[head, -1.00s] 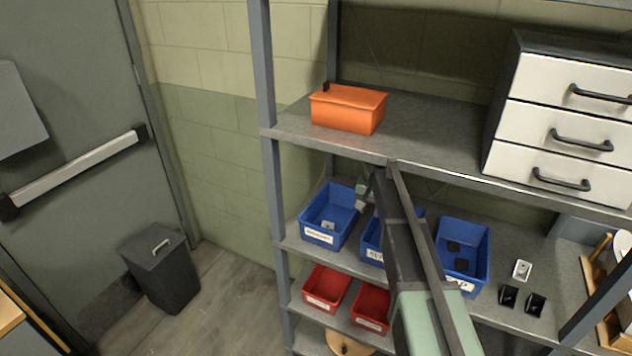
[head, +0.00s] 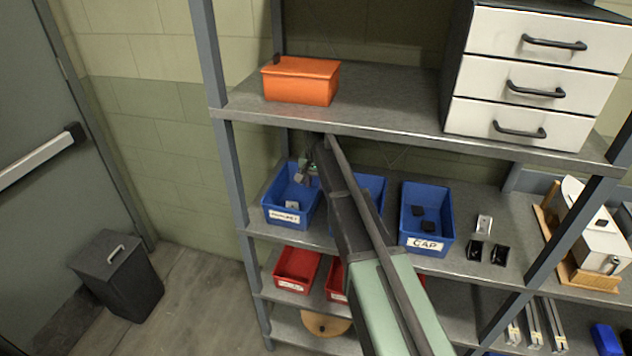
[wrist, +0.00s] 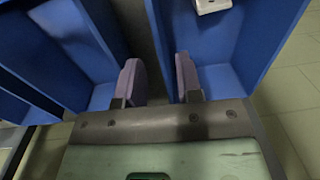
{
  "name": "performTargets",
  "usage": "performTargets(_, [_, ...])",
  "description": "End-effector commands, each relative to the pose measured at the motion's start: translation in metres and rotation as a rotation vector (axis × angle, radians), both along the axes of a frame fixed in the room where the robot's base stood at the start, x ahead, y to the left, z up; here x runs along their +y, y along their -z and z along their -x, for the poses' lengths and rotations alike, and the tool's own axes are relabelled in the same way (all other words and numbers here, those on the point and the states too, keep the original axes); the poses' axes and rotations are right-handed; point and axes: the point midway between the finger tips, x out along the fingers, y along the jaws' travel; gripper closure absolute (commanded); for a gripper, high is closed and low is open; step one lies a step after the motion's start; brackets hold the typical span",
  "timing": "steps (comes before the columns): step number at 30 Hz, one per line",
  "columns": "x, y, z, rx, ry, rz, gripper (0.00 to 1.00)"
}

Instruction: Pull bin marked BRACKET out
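The blue bin at the left of the middle shelf (head: 271,196) has a white front label that looks like BRACKET, though the print is blurred. A small pale part lies in it. In the wrist view this bin (wrist: 258,45) fills the upper right. My gripper (head: 312,172) is at the bin's right side in the head view. In the wrist view my gripper (wrist: 158,78) has its two purple-grey fingers apart, around the bin's side wall. The right finger is inside the bin, the left one outside. I cannot tell whether they touch the wall.
A second blue bin (head: 374,187), partly hidden by my arm, stands close beside it. A blue CAP bin (head: 428,238) is further right. The upper shelf (head: 380,112) is above, with an orange box (head: 300,82). Red bins (head: 296,270) sit below. A shelf post (head: 224,140) is left.

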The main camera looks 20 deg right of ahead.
Motion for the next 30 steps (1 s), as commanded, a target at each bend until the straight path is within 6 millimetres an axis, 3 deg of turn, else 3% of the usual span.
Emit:
performTargets(1, [0.0, 0.02, 0.0, 0.0, 0.0, 0.0, 0.67])
performTargets(3, [0.001, 0.035, -0.001, 0.0, 0.0, 0.0, 0.67])
performTargets(10, [0.002, 0.075, -0.001, 0.0, -0.001, 0.0, 0.67])
performTargets(22, [0.003, 0.079, -0.002, 0.0, 0.0, 0.0, 0.67])
performTargets(28, [0.003, 0.079, -0.002, 0.0, 0.0, 0.0, 0.96])
performTargets(30, [0.003, 0.079, -0.002, 0.0, 0.0, 0.0, 1.0])
